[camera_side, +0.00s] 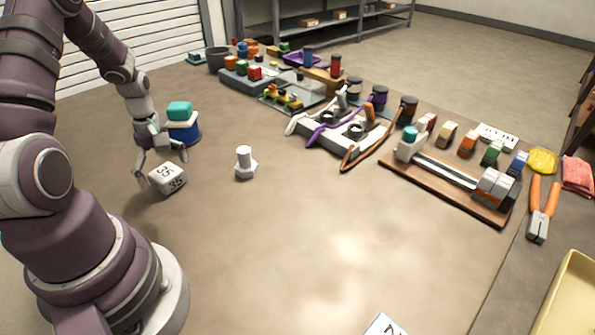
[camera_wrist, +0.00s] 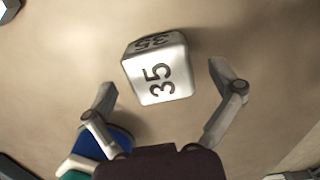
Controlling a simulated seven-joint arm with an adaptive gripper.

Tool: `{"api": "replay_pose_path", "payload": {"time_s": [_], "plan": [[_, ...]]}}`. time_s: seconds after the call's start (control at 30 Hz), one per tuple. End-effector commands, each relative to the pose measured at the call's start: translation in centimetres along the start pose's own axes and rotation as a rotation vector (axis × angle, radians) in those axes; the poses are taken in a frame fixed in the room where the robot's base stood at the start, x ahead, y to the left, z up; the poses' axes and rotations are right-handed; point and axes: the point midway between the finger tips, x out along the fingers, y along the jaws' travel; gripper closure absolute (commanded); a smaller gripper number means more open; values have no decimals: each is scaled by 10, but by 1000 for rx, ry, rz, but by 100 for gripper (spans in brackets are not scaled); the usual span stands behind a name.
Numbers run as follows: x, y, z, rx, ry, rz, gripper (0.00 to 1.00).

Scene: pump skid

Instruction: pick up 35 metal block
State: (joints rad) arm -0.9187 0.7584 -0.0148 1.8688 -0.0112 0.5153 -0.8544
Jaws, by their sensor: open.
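The metal block marked 35 (camera_side: 168,179) sits on the table close to my arm's base in the side view. In the wrist view the silvery block (camera_wrist: 158,75) shows its 35 on the top face and on one side face. My gripper (camera_side: 162,167) is open above and around the block in the side view. In the wrist view the fingertips of my gripper (camera_wrist: 168,84) stand on the left and right of the block, with a visible gap on each side. They do not appear to touch it.
A blue, white and teal stack (camera_side: 182,122) stands just behind my gripper; its blue part (camera_wrist: 105,142) shows near the left finger. The table front is mostly clear. Fixtures and tools fill the back and right.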

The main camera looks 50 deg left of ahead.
Motion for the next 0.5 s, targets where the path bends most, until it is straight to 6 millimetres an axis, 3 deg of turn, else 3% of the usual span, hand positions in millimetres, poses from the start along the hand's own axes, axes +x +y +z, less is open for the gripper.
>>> {"api": "replay_pose_path", "payload": {"time_s": [0.1, 0.3, 0.5], "plan": [[11, 0, 0, 1, -1, 0, 9], [11, 0, 0, 2, 1, 1, 9], [11, 0, 0, 2, 1, 1, 35]]}}
